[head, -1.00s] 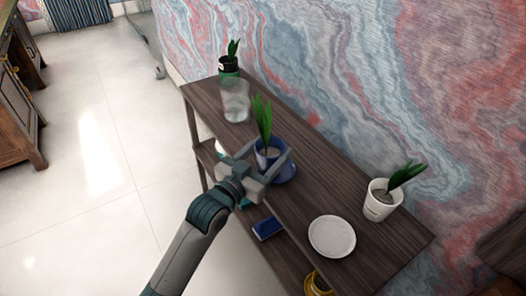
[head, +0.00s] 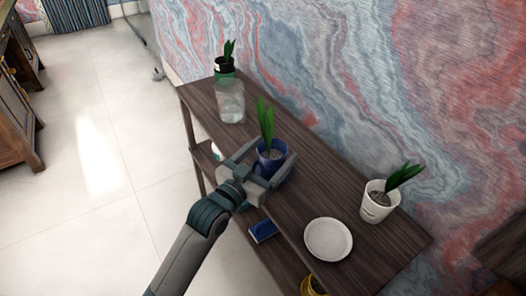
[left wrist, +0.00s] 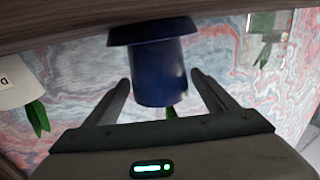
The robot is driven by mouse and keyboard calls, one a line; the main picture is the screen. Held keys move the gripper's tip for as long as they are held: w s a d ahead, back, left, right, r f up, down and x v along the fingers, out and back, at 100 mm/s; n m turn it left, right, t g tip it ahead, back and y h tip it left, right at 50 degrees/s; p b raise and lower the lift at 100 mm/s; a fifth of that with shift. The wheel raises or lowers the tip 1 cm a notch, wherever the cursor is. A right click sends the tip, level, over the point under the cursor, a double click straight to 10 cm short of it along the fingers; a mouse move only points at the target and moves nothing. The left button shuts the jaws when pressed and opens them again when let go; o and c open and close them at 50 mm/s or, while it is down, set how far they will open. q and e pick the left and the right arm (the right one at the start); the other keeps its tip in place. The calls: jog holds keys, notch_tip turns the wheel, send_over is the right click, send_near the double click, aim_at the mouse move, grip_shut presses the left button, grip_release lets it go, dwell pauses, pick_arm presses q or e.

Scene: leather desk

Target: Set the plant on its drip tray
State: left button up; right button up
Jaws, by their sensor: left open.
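A green-leaved plant in a blue pot (head: 271,160) stands upright on the wooden shelf's top. The left wrist view shows the pot (left wrist: 158,72) upside down, resting on a dark blue saucer (left wrist: 152,31). My left gripper (head: 267,157) is open, its fingers on either side of the blue pot, with gaps visible in the wrist view. Another plant in a white pot (head: 378,203) stands at the shelf's right end. A round white tray (head: 328,239) lies empty to its left, near the front edge. My right gripper is out of view.
A clear glass jar (head: 230,101) stands left of the blue pot, with a dark-potted plant (head: 225,66) behind it. A blue object (head: 263,231) and a yellow one (head: 313,286) are on the lower level. The patterned wall (head: 330,75) borders the back.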

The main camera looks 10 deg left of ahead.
pick_arm(q)
jog(key=shift+w+r, duration=0.15)
jog(key=shift+w, duration=0.05)
jog(key=shift+s, duration=0.1)
jog(key=shift+s+a, duration=0.1)
jog(key=shift+s, duration=0.2)
jog(key=b+v, duration=0.1)
jog(key=v, duration=1)
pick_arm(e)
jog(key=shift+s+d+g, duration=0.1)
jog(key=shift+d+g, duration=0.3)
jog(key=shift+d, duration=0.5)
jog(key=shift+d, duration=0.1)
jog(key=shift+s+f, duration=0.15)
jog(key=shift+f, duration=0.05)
pick_arm(q)
jog(key=shift+s, duration=0.15)
